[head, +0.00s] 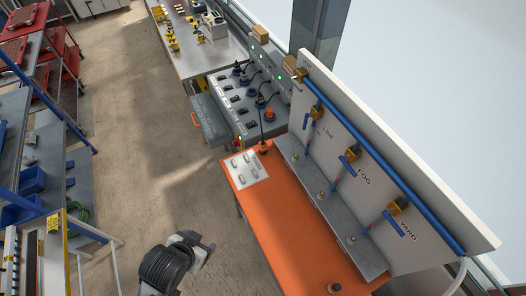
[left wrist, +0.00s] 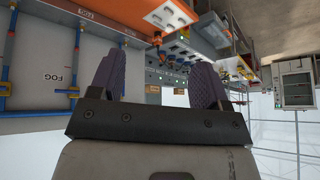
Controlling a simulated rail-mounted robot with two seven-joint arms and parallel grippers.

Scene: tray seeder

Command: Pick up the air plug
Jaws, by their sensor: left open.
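An orange plug-like piece (head: 263,147) with a dark line rising from it sits at the far left corner of the orange bench (head: 262,205). It may be the air plug; I cannot tell for sure. In the left wrist view a similar orange piece (left wrist: 157,40) shows beyond the fingers, near the bench edge. My left gripper (head: 205,248) is over the floor, left of the bench and apart from it. Its purple fingers (left wrist: 155,85) are open with nothing between them. My right gripper is not in view.
A white panel (head: 400,155) with blue pipes and valves labelled FOG and YARD stands behind the bench. A white plate (head: 246,170) with several small metal pieces lies on the bench. A grey socket station (head: 238,112) stands beyond. Shelves (head: 30,150) line the left; the floor between is clear.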

